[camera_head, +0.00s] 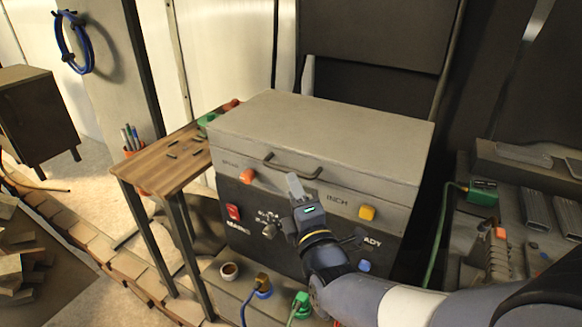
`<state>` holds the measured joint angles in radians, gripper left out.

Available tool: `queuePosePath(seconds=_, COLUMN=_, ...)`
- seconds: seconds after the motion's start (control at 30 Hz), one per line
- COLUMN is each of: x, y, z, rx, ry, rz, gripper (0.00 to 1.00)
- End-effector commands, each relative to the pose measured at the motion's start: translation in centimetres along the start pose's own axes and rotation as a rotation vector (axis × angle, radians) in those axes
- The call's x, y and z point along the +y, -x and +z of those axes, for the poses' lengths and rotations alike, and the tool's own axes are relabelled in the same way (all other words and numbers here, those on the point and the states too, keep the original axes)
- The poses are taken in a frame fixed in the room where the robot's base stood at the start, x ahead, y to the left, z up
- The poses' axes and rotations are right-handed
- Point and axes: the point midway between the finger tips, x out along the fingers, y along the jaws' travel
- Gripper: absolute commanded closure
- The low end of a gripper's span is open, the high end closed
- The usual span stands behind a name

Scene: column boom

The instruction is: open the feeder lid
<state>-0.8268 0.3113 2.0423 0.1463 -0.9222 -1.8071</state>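The feeder is a grey box-shaped machine with a wide flat lid (345,130) on top. The lid looks shut, resting level on the body. A dark bar handle (290,170) is on the lid's front edge. I cannot tell whether the tip touches the handle. My gripper and wrist hide part of the front panel. The gap between the fingers is not clear from this angle.
The front has an orange button (247,176), a yellow button (367,212) and a red switch (233,212). A small wooden table (165,165) stands at the left. Another machine (530,210) stands at the right.

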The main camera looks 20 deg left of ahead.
Motion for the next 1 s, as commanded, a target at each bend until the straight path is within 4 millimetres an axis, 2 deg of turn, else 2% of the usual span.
queuePosePath(seconds=0.03, x=0.1, y=-1.1, z=0.1, rx=-0.001, ry=0.000, rz=-0.001, gripper=0.67)
queuePosePath(seconds=0.2, x=0.1, y=-4.0, z=0.1, rx=-0.001, ry=0.000, rz=-0.001, gripper=0.67)
queuePosePath(seconds=0.4, x=0.0, y=-6.2, z=0.1, rx=0.000, ry=-0.001, rz=-0.001, gripper=0.67)
queuePosePath(seconds=0.77, x=0.0, y=-6.7, z=0.1, rx=0.000, ry=-0.001, rz=-0.001, gripper=0.67)
queuePosePath(seconds=1.0, x=0.0, y=-6.7, z=0.1, rx=0.000, ry=-0.001, rz=-0.001, gripper=0.85)
